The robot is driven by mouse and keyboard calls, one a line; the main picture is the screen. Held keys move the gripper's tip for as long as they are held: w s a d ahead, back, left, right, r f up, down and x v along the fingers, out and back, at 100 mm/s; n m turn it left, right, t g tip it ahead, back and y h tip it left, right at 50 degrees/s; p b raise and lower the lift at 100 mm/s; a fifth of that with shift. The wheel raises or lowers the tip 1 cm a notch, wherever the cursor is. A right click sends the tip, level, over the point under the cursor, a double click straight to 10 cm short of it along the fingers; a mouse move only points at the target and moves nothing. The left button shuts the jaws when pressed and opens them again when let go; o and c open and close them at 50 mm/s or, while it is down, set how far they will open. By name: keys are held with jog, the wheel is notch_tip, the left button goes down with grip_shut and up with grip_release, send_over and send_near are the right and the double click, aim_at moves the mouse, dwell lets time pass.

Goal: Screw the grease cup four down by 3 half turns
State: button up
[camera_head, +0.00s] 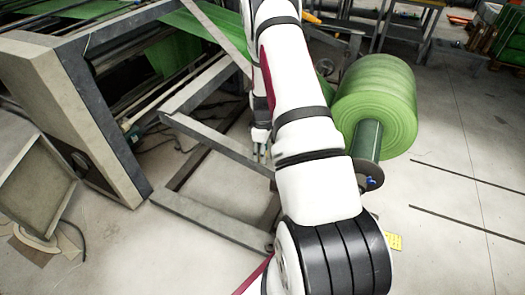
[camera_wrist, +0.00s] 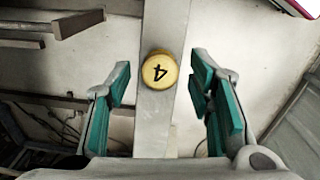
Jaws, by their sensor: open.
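The grease cup four (camera_wrist: 160,70) shows in the wrist view as a round yellow cap marked with a black 4. It sits on a grey metal bar (camera_wrist: 156,125) that runs up the picture. My gripper (camera_wrist: 163,90) is open, its teal-padded fingers apart on either side of the bar, with the cup between their tips in the picture. I cannot tell how far above the cup the fingertips are, but no contact shows. In the head view my gripper (camera_head: 261,150) is small and partly hidden by my arm, near the grey frame. The cup cannot be made out there.
A large green film roll (camera_head: 375,105) stands right of my arm. Grey frame beams (camera_head: 207,217) lie low around the gripper. A big machine frame (camera_head: 75,110) stands at left with a tilted panel (camera_head: 35,190) below it. Open floor (camera_head: 450,240) lies at right.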

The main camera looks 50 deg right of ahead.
grip_shut()
jog(key=shift+m, duration=0.3)
